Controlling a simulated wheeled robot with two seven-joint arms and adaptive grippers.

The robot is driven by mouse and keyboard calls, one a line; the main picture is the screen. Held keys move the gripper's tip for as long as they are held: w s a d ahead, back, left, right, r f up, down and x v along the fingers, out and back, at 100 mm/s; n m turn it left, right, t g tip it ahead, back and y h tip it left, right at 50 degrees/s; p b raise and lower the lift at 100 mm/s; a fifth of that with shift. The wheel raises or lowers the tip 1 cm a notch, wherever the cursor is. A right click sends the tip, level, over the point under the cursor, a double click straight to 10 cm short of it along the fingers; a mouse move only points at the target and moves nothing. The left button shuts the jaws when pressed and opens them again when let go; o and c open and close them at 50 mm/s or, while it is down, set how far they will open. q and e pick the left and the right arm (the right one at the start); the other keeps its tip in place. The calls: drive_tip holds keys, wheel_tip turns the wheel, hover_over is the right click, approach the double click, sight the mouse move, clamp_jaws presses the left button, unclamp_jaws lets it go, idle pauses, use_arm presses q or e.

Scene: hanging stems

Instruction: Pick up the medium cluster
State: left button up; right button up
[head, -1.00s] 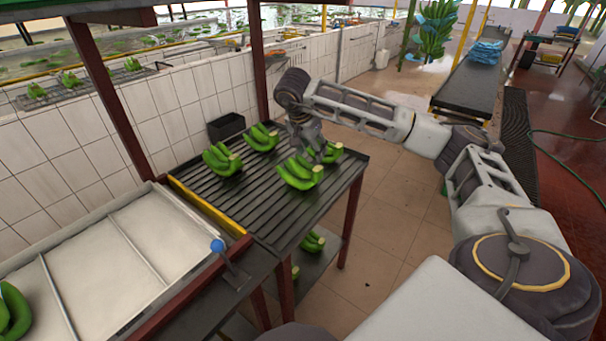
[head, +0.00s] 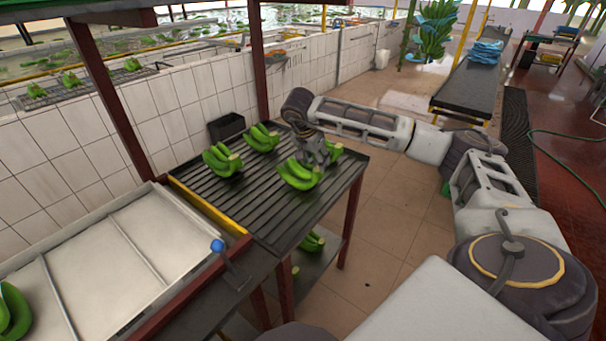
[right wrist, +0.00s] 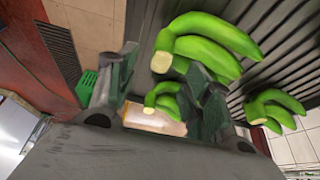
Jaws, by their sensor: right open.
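Several green banana clusters lie on the slatted dark table (head: 260,200). One cluster (head: 298,174) is near the front edge, another (head: 222,161) at the left, another (head: 262,139) at the back. A further one (head: 334,151) is partly hidden behind my right gripper (head: 318,158). I cannot tell which is the medium one. The gripper is open, low over the table between the front cluster and the partly hidden one. In the right wrist view, a cluster (right wrist: 163,100) shows between the spread fingers, with no visible contact. My left gripper is out of view.
A dark bin (head: 226,126) stands behind the table by the tiled wall. A pale tray (head: 95,265) is at the left, with a blue-knobbed lever (head: 217,246) beside it. More bananas (head: 312,242) lie on the lower shelf.

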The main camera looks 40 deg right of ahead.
sight(316, 169)
drive_tip(key=x, duration=0.3)
drive_tip(key=shift+w+r, duration=0.1)
drive_tip(key=shift+d+f, duration=0.15)
drive_tip(key=shift+f, duration=0.25)
drive_tip(key=shift+w+d+f, duration=0.1)
drive_tip(key=shift+d+f, duration=0.05)
drive_tip(key=shift+f, duration=0.15)
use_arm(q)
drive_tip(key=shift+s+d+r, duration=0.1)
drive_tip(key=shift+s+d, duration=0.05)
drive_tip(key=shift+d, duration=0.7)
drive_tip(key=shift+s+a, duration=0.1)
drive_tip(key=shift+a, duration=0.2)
use_arm(e)
clamp_jaws()
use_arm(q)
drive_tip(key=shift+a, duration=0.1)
use_arm(e)
drive_tip(key=shift+r, duration=0.1)
